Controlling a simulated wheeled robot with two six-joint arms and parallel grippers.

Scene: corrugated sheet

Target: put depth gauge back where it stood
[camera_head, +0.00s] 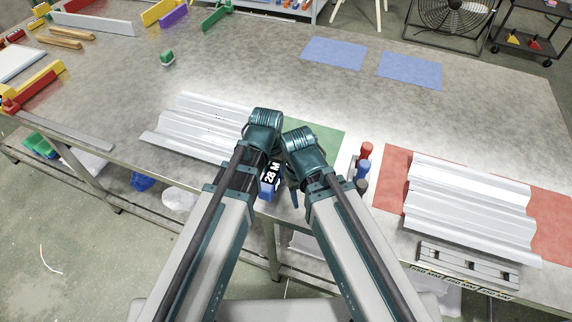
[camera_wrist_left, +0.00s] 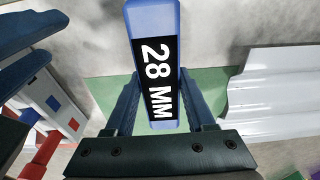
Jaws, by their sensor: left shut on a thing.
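The depth gauge (camera_head: 270,181) is a blue bar with a black label reading 28 MM; it also shows in the left wrist view (camera_wrist_left: 158,70). My left gripper (camera_wrist_left: 160,112) is shut on it, one finger on each side.
Corrugated sheets lie left (camera_head: 190,130) and right (camera_head: 470,200), the right one on a red mat (camera_head: 392,178). A slotted metal bar (camera_head: 468,262) lies at the front right. The bench middle is clear up to two blue sheets (camera_head: 335,52).

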